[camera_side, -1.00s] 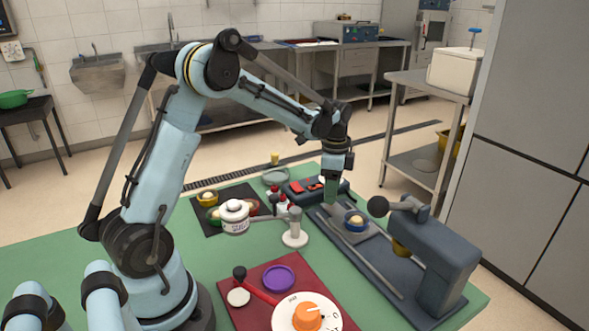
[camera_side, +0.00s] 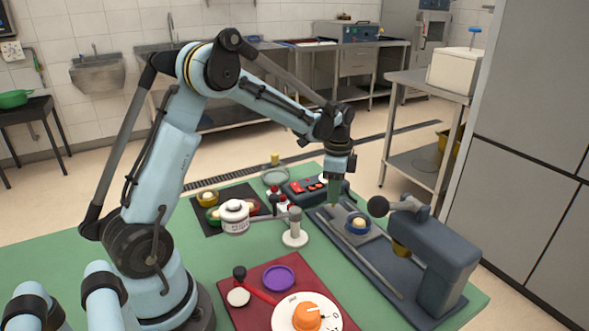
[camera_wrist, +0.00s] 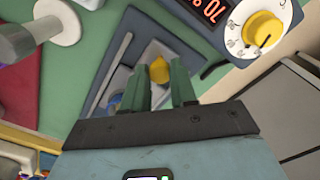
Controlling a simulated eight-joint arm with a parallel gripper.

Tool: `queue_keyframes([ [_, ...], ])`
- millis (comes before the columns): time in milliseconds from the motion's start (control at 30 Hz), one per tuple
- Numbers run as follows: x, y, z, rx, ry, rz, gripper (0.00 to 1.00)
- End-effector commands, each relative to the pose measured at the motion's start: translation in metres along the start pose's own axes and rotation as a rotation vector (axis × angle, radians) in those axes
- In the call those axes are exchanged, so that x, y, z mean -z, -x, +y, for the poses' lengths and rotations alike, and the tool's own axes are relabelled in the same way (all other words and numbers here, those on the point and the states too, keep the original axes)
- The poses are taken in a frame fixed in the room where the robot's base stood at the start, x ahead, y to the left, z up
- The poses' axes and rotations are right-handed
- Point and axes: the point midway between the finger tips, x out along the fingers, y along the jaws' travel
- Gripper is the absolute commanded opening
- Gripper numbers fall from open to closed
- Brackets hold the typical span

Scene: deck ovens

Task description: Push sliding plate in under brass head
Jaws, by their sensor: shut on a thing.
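The sliding plate (camera_side: 376,232) is a grey plate on the rails of a dark blue-grey press at the right of the table. It carries a blue ring with a cream-coloured piece (camera_side: 358,223). The brass head (camera_side: 401,248) hangs under the press arm, to the right of and nearer than the blue ring. My gripper (camera_side: 335,203) points down at the plate's far left end. Its green fingers (camera_wrist: 166,92) are shut on a small yellow knob (camera_wrist: 159,70), partly hidden between them. The blue ring shows partly in the wrist view (camera_wrist: 115,102), left of the fingers.
A dark control box (camera_side: 305,190) with red parts stands close to the left of my gripper. A white post (camera_side: 295,230) stands left of the press. A black ball lever (camera_side: 378,207) sticks out beside the press arm. A maroon mat (camera_side: 255,290) lies in front.

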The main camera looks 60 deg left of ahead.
Motion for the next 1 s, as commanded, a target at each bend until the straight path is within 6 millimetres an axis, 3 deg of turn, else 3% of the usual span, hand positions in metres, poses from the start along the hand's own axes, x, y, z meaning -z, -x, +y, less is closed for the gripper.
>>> queue_keyframes([
  [400,0.082,0.001,0.081,0.0,-0.008,0.002,0.0],
  [600,0.096,0.001,0.096,0.001,-0.003,0.003,0.0],
  [867,0.098,0.001,0.098,-0.003,-0.005,0.006,0.0],
  [900,0.098,0.001,0.098,-0.003,-0.006,0.006,0.28],
  [1000,0.097,0.001,0.098,-0.003,-0.006,0.005,0.44],
])
